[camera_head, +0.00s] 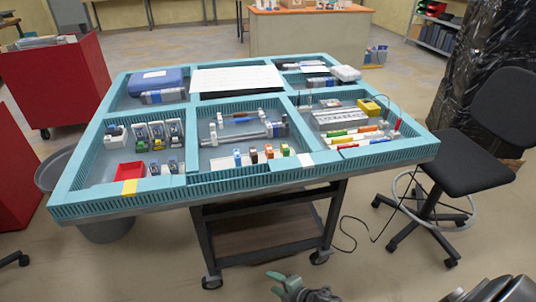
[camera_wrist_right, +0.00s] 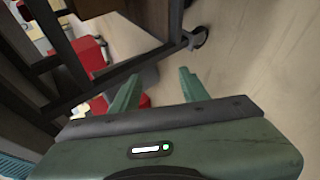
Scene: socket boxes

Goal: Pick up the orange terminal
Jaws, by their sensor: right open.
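The orange terminal (camera_head: 269,151) stands in the front middle compartment of the teal divided tray (camera_head: 235,186), in a short row with blue, brown and green terminals. My right gripper (camera_head: 277,284) is low at the bottom edge of the head view, in front of the cart and well away from the terminal. In the right wrist view its two fingers (camera_wrist_right: 160,76) are apart with nothing between them. The terminal does not show in that view. My left gripper is not in view.
The tray lies on a dark wheeled cart (camera_head: 268,232). Its front rim lies between my right gripper and the terminals. Connector rods (camera_head: 240,135) lie behind the terminal row. A black chair (camera_head: 470,160) stands at the right; red cabinets (camera_head: 60,80) stand at the left.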

